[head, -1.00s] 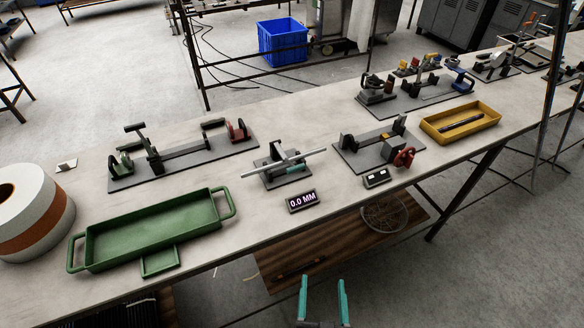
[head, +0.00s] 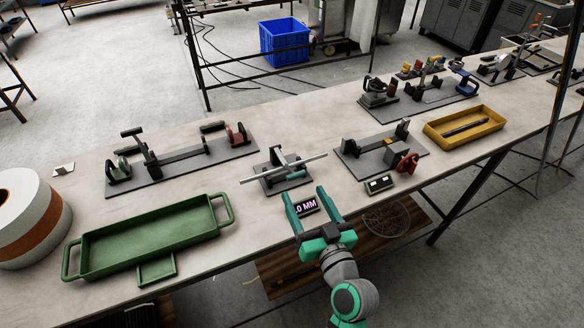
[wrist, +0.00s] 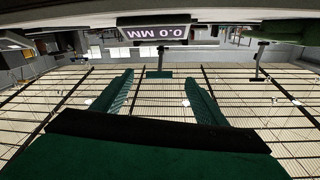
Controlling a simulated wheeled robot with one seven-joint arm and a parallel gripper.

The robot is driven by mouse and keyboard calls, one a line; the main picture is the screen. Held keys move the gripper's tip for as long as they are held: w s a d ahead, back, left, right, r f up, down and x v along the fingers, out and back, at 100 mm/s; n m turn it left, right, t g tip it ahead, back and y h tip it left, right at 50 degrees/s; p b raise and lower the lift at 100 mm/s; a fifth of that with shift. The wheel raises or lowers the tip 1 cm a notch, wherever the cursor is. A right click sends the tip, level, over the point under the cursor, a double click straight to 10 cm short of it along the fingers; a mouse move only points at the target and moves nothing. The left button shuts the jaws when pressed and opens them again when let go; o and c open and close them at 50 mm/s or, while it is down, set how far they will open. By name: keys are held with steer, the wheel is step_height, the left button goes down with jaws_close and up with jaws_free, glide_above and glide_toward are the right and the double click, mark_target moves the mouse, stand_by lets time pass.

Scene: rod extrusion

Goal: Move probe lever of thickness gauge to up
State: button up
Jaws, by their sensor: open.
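The thickness gauge (head: 283,171) appears to be the small dark fixture on the near-middle of the bench, with a thin pale rod (head: 310,159) lying across it. I cannot clearly tell its probe lever or that lever's position. A display reading 0.0 MM (head: 307,206) stands in front of the fixture, partly covered by my gripper in the head view. It also shows upside down in the wrist view (wrist: 155,33). My gripper (head: 304,191) is open and empty, its teal fingers pointing toward the fixture, at the bench's front edge. The fingers also show in the wrist view (wrist: 158,80).
A green tray (head: 82,263) lies on the left, beside a white and brown roll (head: 30,245). Dark fixtures (head: 180,163) stand behind and to the right. A small display (head: 379,184) and a yellow tray (head: 490,127) are on the right.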

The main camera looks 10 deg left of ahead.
mark_target(293, 172)
steer(key=x, duration=1)
steer(key=shift+d, duration=0.1)
